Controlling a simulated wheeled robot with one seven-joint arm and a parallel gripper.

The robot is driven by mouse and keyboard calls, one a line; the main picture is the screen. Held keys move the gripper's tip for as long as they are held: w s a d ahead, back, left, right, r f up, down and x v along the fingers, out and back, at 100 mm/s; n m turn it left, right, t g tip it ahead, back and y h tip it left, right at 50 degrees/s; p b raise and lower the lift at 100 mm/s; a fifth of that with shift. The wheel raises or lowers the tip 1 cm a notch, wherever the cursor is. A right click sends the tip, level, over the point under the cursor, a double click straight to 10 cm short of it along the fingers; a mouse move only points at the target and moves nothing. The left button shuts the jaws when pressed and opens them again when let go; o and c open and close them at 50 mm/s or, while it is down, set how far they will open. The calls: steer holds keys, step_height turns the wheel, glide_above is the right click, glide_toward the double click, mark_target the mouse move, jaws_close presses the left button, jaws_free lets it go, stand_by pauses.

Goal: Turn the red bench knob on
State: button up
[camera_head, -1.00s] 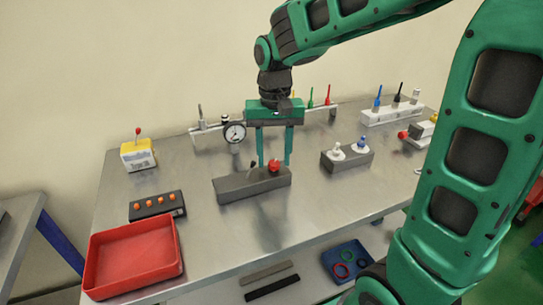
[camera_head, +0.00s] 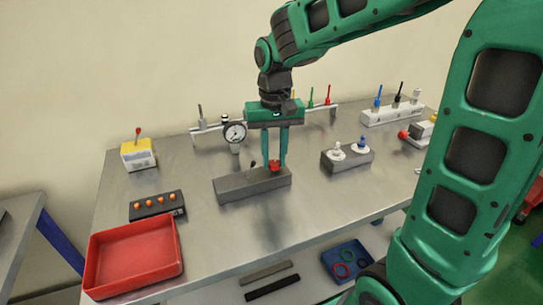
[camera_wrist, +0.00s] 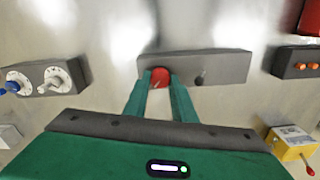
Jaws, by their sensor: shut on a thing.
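The red bench knob (camera_head: 275,167) sits on the right part of a grey block (camera_head: 232,189) on the metal bench. A small dark lever (camera_head: 252,164) stands on the same block, to the knob's left. My gripper (camera_head: 275,163) points down over the block and is shut on the red knob. In the wrist view the red knob (camera_wrist: 159,77) sits between my two green fingertips, and the block (camera_wrist: 225,66) stretches to the right. The fingers hide the knob's sides, and I cannot tell its turn angle.
A gauge (camera_head: 235,132) stands behind the block. A grey box with white and blue knobs (camera_head: 346,160) is to the right. A black box with orange buttons (camera_head: 157,205) and a red tray (camera_head: 98,280) are to the left. The bench in front is clear.

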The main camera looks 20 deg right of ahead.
mark_target(274, 162)
steer(key=n, duration=0.8)
steer(key=shift+n, duration=0.4)
steer(key=n, duration=0.4)
steer(key=shift+n, duration=2)
steer(key=shift+r, duration=0.1)
steer(key=o, duration=1.1)
steer(key=shift+c, duration=0.2)
step_height(274, 162, up, 11)
steer(key=shift+f, duration=0.2)
